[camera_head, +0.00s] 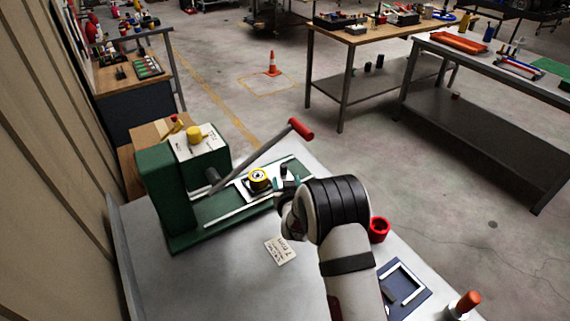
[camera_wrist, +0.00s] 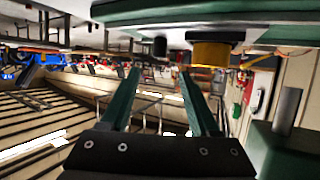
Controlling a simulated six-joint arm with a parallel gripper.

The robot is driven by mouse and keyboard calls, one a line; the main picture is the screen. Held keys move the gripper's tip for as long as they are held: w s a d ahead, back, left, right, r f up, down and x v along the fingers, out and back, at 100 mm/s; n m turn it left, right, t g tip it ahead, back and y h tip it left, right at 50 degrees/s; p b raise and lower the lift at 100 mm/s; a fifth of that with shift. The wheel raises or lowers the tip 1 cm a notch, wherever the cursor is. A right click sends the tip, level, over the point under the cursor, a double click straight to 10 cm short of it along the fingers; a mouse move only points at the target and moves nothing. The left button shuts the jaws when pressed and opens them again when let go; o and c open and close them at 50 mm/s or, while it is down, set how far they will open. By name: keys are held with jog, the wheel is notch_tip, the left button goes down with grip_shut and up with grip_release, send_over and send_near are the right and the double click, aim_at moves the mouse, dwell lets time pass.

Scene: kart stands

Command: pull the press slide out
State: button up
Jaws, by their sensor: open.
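The green press (camera_head: 155,190) stands on the grey bench, with a lever ending in a red grip (camera_head: 301,129) slanting up over its base. On the base lies the press slide (camera_head: 240,193), a pale plate carrying a yellow-rimmed round piece (camera_head: 259,180). A small black knob (camera_head: 284,169) stands near the slide's outer end. My gripper (camera_wrist: 160,73) is open and empty, its green fingers apart. In the wrist view, the picture looks upside down; the black knob (camera_wrist: 160,46) is beyond the fingertips, lined up with the gap. The yellow piece (camera_wrist: 210,54) is to its right. In the head view, my wrist partly hides the fingers.
A card with writing (camera_head: 281,251) lies on the bench before the press. A red cup (camera_head: 379,230), a dark blue tray (camera_head: 412,297) and an orange-handled tool (camera_head: 468,302) are at right. A raised wall edges the bench (camera_head: 180,285) at left.

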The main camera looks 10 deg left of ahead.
aim_at(284, 168)
jog(key=x, duration=1.1)
jog(key=shift+w+f, duration=0.25)
jog(key=shift+w, duration=0.1)
grip_shut()
dwell(0.7)
